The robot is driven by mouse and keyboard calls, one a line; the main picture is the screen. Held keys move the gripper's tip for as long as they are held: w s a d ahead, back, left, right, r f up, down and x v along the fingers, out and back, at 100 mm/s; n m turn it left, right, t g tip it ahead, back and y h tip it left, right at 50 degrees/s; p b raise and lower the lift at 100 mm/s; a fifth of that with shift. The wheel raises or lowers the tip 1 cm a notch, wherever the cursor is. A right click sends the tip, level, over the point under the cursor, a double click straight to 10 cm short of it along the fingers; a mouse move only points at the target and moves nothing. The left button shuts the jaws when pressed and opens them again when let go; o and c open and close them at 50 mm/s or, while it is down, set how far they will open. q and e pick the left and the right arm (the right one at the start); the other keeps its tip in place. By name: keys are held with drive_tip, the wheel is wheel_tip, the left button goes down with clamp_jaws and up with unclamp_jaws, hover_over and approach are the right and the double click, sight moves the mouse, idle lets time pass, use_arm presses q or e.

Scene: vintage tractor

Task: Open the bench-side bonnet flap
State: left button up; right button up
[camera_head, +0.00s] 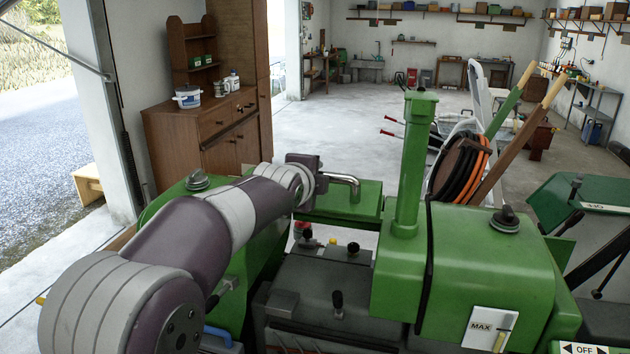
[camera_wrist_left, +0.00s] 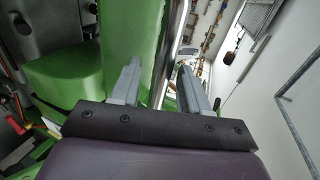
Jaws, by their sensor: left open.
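A green panel (camera_head: 343,203) with a bent chrome handle (camera_head: 346,183) lies beyond the grey block in the head view; it looks like the bonnet flap. My left gripper (camera_head: 318,180) is at the left end of the handle. In the left wrist view my left gripper (camera_wrist_left: 160,80) is open, its two grey fingers apart. The chrome bar (camera_wrist_left: 178,42) runs between the fingers, with a green panel (camera_wrist_left: 149,45) beside it. I cannot tell whether a finger touches the bar. My left forearm hides part of the tractor. My right gripper is not in view.
A green upright pipe (camera_head: 411,155) and a green tank (camera_head: 490,265) stand to the right of the panel. A grey block (camera_head: 325,300) with several black knobs is in front. A wooden cabinet (camera_head: 200,125) stands behind left. Open floor (camera_head: 345,115) lies beyond.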

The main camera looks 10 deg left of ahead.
use_arm(q)
drive_tip(key=b+v, duration=0.3)
drive_tip(key=v, duration=0.7)
drive_tip(key=shift+f, duration=0.15)
drive_tip(key=s+f+n+g+b, duration=0.1)
drive_tip(key=s+f+n+g, duration=0.15)
drive_tip(key=f+n, duration=0.4)
drive_tip(key=s+f+n+g, duration=0.2)
drive_tip(key=s+f+n, duration=0.1)
drive_tip(key=f, duration=0.7)
drive_tip(key=s+f+n+g+b, duration=0.1)
drive_tip(key=s+f+n+g, duration=0.3)
drive_tip(key=f, duration=0.5)
drive_tip(key=s+a+f+n+g+b, duration=0.1)
drive_tip(key=s+f+n+g, duration=0.3)
drive_tip(key=s+f, duration=0.9)
drive_tip(key=shift+s+a+f+n+b, duration=0.2)
drive_tip(key=shift+a+f+n+b, duration=0.3)
drive_tip(key=shift+f, duration=0.45)
